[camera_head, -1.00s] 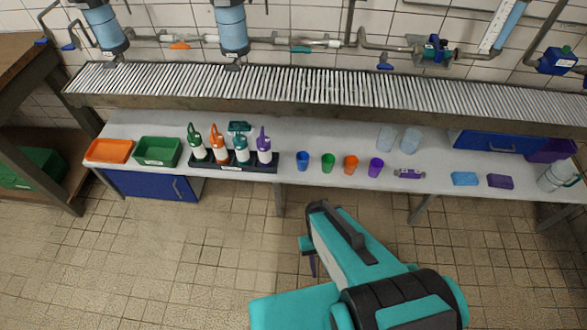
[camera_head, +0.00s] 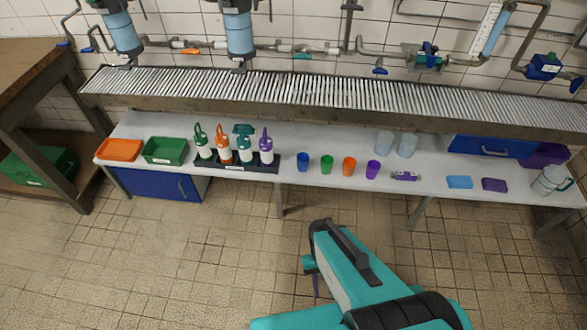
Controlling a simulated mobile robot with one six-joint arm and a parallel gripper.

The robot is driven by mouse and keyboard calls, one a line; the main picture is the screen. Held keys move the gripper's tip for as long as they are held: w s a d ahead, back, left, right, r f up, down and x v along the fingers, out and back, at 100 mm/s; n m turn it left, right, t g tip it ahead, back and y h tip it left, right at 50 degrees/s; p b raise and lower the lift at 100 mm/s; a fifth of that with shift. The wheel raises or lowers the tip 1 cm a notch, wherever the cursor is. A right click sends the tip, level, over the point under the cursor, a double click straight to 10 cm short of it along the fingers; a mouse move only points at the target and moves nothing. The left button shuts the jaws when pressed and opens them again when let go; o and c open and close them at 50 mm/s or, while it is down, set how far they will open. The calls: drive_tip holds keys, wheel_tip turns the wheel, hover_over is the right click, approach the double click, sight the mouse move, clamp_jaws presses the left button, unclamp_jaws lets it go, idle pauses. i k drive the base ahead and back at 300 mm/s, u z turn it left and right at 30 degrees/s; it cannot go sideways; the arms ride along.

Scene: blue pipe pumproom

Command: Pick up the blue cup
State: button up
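The blue cup (camera_head: 303,161) stands upright on the white bench, at the left end of a row of small cups. A green cup (camera_head: 326,164) stands just to its right, apart from it. My arm reaches in from the bottom right, over the floor in front of the bench. The dark part (camera_head: 316,284) below the arm's end may belong to my gripper, but its fingers cannot be made out. It is well short of the blue cup and touches nothing on the bench.
An orange cup (camera_head: 349,166) and a purple cup (camera_head: 373,169) continue the row. A black rack (camera_head: 205,163) of spray bottles stands left of the blue cup. Two clear cups (camera_head: 406,145) stand behind. A slatted metal shelf (camera_head: 330,93) runs above the bench's back. The floor in front is clear.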

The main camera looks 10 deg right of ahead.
sight(303, 159)
drive_tip(key=z, duration=0.15)
drive_tip(key=i, duration=0.9)
drive_tip(key=z, duration=0.05)
drive_tip(key=k, duration=0.5)
drive_tip(key=u, duration=0.8)
